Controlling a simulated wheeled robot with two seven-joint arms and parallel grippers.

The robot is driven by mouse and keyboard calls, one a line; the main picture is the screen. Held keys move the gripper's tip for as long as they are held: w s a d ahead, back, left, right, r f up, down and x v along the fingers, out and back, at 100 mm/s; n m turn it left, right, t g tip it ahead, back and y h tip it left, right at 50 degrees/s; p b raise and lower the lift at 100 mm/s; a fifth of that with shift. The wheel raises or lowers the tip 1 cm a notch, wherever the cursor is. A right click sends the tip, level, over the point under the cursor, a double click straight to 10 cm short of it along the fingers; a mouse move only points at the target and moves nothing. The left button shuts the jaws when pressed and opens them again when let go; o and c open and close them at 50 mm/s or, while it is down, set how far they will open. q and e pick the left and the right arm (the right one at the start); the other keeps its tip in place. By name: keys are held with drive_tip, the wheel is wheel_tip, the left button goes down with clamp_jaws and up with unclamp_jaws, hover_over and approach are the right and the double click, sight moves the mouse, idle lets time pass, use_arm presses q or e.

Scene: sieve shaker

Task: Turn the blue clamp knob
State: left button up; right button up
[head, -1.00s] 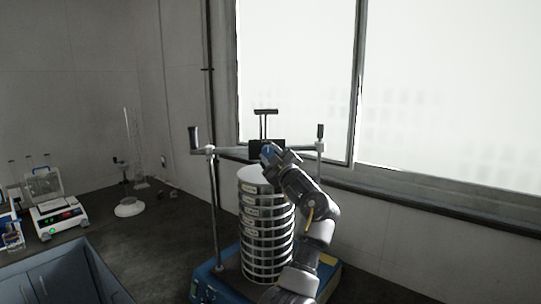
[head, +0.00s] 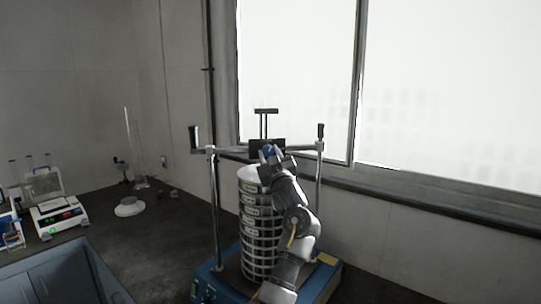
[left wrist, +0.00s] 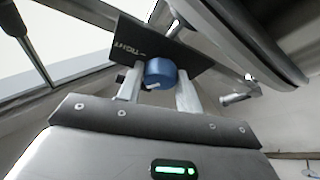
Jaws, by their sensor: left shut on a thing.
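The blue clamp knob (left wrist: 160,72) sits in front of a dark plate (left wrist: 140,48) marked "TIGHT" in the left wrist view. In the head view the knob (head: 268,150) shows small at the top of the sieve shaker, below its crossbar. My left gripper (left wrist: 160,88) is shut on the knob, one finger on each side of it. In the head view my left gripper (head: 272,156) partly hides the knob and the plate. The sieve stack (head: 258,222) stands upright below, partly hidden by my left arm. My right gripper is not in view.
The shaker's blue base (head: 207,285) rests on the dark bench, with metal posts (head: 214,205) beside the stack. Side handles (head: 194,138) stick up at both ends of the crossbar. A balance (head: 58,215) and glassware stand at the left. A window is behind.

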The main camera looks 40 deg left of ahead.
use_arm(q)
drive_tip(key=m+t+h+p, duration=0.1)
drive_tip(key=m+t, duration=0.1)
drive_tip(key=m, duration=0.2)
drive_tip(key=shift+s+a+r+m, duration=0.1)
drive_tip(key=shift+m, duration=0.2)
drive_tip(key=m+t+h+p, duration=0.1)
drive_tip(key=m, duration=0.2)
drive_tip(key=m+t+h+p, duration=0.1)
drive_tip(key=m+t+h, duration=0.1)
drive_tip(key=m, duration=0.2)
drive_tip(key=shift+s+a, duration=0.1)
drive_tip(key=shift+a, duration=0.05)
drive_tip(key=m+t+h, duration=0.1)
drive_tip(key=m+h, duration=0.1)
drive_tip(key=m, duration=0.1)
drive_tip(key=shift+p, duration=0.3)
drive_tip(key=shift+s+m+h, duration=0.1)
drive_tip(key=shift+m+h, duration=0.9)
drive_tip(key=shift+m, duration=1.2)
drive_tip(key=o, duration=1)
